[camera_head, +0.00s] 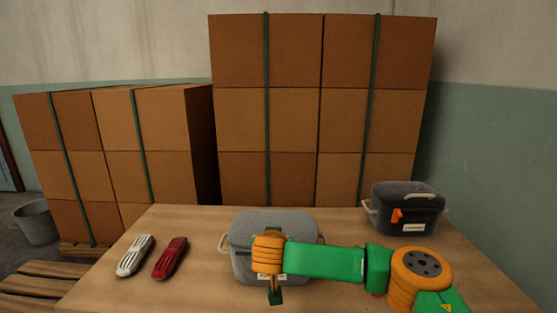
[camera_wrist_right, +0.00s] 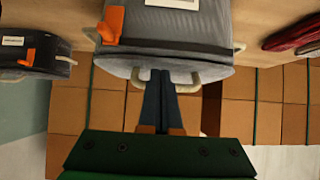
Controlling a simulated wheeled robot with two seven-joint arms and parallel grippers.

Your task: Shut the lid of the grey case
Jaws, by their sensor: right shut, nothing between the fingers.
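The grey case (camera_head: 247,222) stands in the middle of the table, partly hidden behind my right arm in the head view. Its rounded lid (camera_head: 275,217) looks down on the body, but I cannot tell if it is fully closed. The right wrist view shows the case (camera_wrist_right: 185,50) with an orange latch (camera_wrist_right: 111,26) and a pale handle (camera_wrist_right: 189,86). My right gripper (camera_wrist_right: 160,74) is shut and empty, its fingertips close to the case's edge by this handle; contact is unclear. My left gripper is not in view.
A darker case (camera_head: 420,205) with an orange latch stands at the table's back right. A pale multi-tool (camera_head: 135,256) and a red one (camera_head: 170,258) lie at the left on the table (camera_head: 205,290). Stacked cardboard boxes (camera_head: 295,120) rise behind the table.

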